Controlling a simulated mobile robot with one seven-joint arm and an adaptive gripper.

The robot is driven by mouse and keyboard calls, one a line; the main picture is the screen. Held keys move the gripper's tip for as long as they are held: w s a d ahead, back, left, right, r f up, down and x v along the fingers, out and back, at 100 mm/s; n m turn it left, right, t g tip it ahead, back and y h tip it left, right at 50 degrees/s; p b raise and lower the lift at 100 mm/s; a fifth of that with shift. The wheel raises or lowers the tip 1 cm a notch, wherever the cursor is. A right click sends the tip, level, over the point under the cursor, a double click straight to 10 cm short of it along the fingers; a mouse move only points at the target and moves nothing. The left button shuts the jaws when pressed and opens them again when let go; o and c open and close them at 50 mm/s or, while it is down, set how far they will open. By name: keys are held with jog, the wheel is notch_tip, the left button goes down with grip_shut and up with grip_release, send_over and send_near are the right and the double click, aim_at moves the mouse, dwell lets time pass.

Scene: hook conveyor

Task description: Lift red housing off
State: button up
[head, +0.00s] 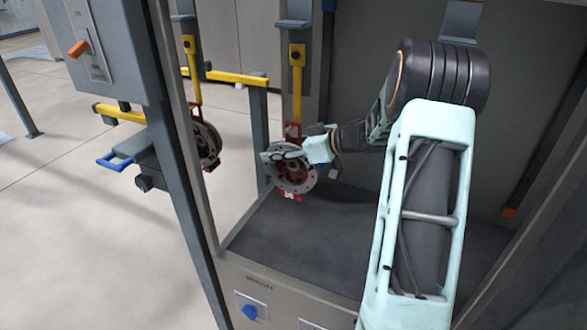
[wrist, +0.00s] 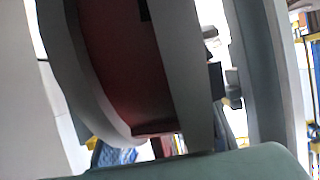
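A red housing with a round grey flange (head: 290,179) hangs upright from a yellow hook (head: 297,75) at the opening of the grey cabinet. My gripper (head: 275,154) reaches in from the right and its fingers overlap the upper part of the flange. Whether they touch or close on it cannot be told. In the wrist view the housing (wrist: 115,60) is very near, with its dark red inside and grey rim filling the left and middle. The finger gap is not clear there.
A second red housing (head: 207,145) hangs from another yellow hook to the left. A grey post (head: 180,130) with a switch box (head: 95,50) stands at the left. The dark cabinet floor (head: 310,235) below is clear. A blue knob (head: 249,312) is on the front panel.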

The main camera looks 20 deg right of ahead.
grip_shut()
jog(key=shift+w+r, duration=0.1)
jog(key=shift+r, duration=0.1)
jog(key=shift+r, duration=0.1)
jog(key=shift+r, duration=0.25)
jog(key=s+a+r, duration=0.1)
jog(key=s+a, duration=1.1)
jog(key=shift+s+a, duration=0.35)
jog(key=shift+a, duration=0.05)
jog(key=shift+s+a, duration=0.1)
